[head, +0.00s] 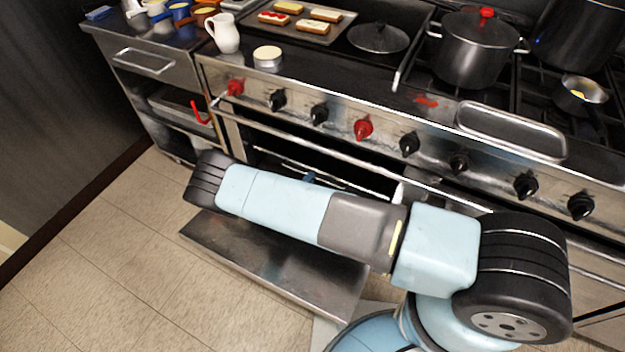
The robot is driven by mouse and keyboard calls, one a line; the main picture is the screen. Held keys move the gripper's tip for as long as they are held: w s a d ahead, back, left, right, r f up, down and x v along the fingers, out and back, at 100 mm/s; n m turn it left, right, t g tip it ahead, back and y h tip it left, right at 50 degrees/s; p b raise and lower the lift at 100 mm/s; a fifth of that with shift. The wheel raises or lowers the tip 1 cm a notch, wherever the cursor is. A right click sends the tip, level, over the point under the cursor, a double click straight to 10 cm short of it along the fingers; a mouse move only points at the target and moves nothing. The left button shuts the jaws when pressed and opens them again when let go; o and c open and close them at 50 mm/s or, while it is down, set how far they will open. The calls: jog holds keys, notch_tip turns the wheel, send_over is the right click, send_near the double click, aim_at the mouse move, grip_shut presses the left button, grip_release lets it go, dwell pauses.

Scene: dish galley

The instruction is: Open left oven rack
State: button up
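The left oven (290,143) is under the left part of the steel range, and its cavity is dark. Its door (270,262) is folded down, lying low and roughly flat in front of the opening. Thin bright bars of an oven rack (345,184) show inside, above my arm. My light blue and grey arm crosses in front of the oven and hides much of the rack and opening. I cannot tell how far out the rack sits. My gripper is not visible. A small blue piece by the rack is too small to identify.
The range top holds a large pot (470,58), a lid (378,38), a tray of toast (285,28), a white pitcher (223,34) and a small pan (580,95). Knobs (363,128) line the front. A steel cabinet (145,62) stands left. Tiled floor (120,255) is clear at lower left.

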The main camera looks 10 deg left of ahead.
jog(key=shift+w+d+f, duration=0.1)
jog(key=shift+w+d, duration=0.1)
jog(key=shift+w, duration=0.4)
jog(key=shift+c, duration=0.3)
grip_shut()
jog(key=shift+s+f, duration=0.1)
dwell(0.6)
